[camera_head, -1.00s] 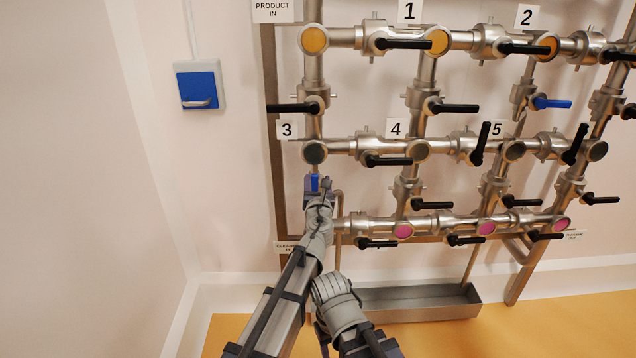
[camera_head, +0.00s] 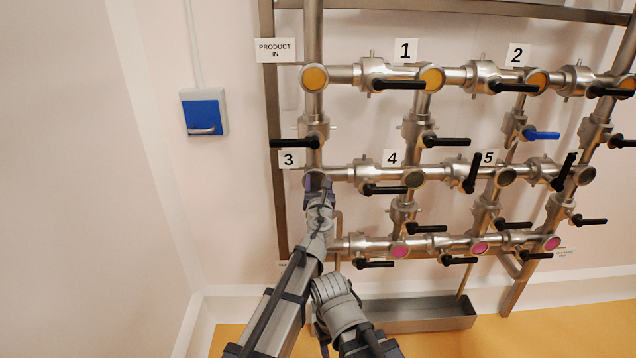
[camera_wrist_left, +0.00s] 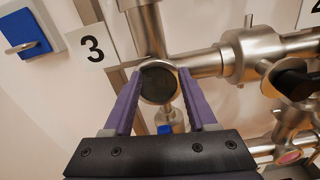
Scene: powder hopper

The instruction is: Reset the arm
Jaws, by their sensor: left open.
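My left gripper (camera_head: 318,186) is open and empty in front of the pipe joint beside label 3 (camera_head: 288,159). In the left wrist view its two purple fingers (camera_wrist_left: 162,75) stand on either side of the dark round glass (camera_wrist_left: 158,85) of that joint. I cannot tell whether they touch it. A small blue part (camera_wrist_left: 166,129) shows between the fingers, below the glass; in the head view it is hidden behind the gripper. My right gripper is not in view.
A steel pipe grid with several black valve handles fills the right side. One handle (camera_head: 541,135) is blue. A blue wall box (camera_head: 205,115) is at the left. A metal trough (camera_head: 420,315) stands below the pipes. The left wall area is clear.

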